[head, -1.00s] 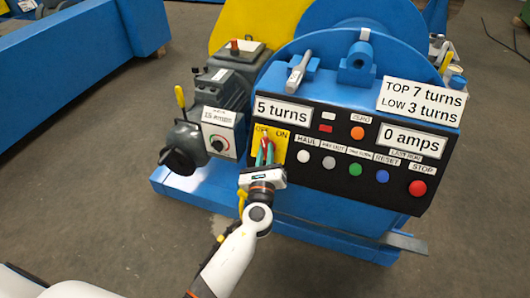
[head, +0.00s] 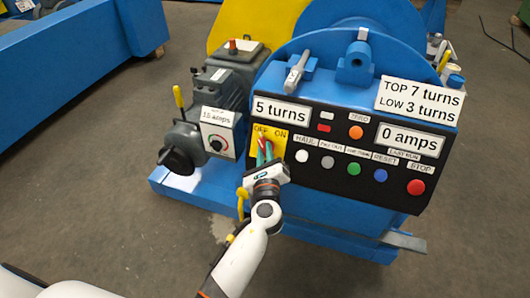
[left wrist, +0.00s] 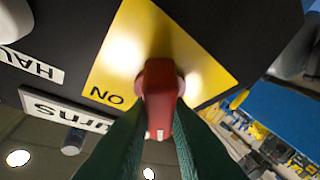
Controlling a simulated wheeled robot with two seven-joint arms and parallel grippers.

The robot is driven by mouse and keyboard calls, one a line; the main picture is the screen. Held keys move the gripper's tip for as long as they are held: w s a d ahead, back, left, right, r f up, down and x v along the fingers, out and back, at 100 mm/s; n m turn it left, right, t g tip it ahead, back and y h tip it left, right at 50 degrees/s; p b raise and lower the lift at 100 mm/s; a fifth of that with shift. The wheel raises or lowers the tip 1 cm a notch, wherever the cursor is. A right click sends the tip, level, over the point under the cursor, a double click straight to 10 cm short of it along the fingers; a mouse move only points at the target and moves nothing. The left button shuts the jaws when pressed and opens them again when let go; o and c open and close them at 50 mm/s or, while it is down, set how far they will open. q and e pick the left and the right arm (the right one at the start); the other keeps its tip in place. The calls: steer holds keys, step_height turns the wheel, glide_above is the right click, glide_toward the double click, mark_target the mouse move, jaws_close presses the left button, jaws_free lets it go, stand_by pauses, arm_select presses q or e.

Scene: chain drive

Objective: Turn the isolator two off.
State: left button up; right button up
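The isolator is a red handle on a yellow plate (head: 281,152) marked OFF on the left and ON on the right, at the left end of the black control panel. My left gripper (head: 264,152) is at this plate, with its green fingers pointing up at the handle. In the left wrist view the red handle (left wrist: 160,92) stands between the two dark green fingers (left wrist: 160,138), which close on its sides. The ON lettering shows there upside down; the OFF lettering is hidden. I cannot tell the exact handle setting. My right gripper is not in view.
The black panel (head: 345,192) carries a row of buttons just right of my gripper, including a red STOP button (head: 416,187). A grey motor unit with a black knob (head: 177,160) stands to the left. The floor in front is clear.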

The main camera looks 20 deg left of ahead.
arm_select(q)
steer(key=o, duration=0.4)
steer(key=shift+o, duration=0.2)
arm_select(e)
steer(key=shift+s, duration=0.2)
arm_select(q)
steer(key=v, duration=1.2)
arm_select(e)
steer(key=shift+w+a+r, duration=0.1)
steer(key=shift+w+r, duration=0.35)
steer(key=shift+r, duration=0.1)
arm_select(q)
steer(key=shift+f, duration=0.1)
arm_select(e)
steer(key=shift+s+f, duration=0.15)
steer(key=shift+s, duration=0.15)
